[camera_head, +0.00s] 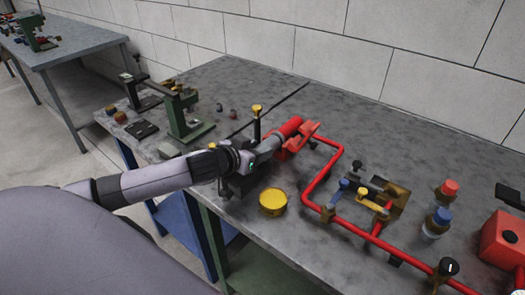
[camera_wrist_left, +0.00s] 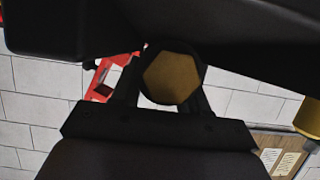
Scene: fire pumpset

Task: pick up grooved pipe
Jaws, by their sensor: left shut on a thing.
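My left gripper (camera_head: 268,150) reaches over the workbench from the left and is shut on a piece that I take to be the grooved pipe. In the left wrist view a dark round piece with a brown six-sided face (camera_wrist_left: 172,78) sits between the fingers. A short red cylinder (camera_head: 290,127) shows just beyond the fingers in the head view. A red part also shows left of the fingers in the wrist view (camera_wrist_left: 106,78). The fingers hide much of the held piece. My right gripper is out of view.
Red pipework (camera_head: 316,184) with valves runs along the grey workbench (camera_head: 335,105) to the right. A yellow round tin (camera_head: 272,201) stands near the front edge. A green vise (camera_head: 183,115) is at the left. The back of the bench is clear.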

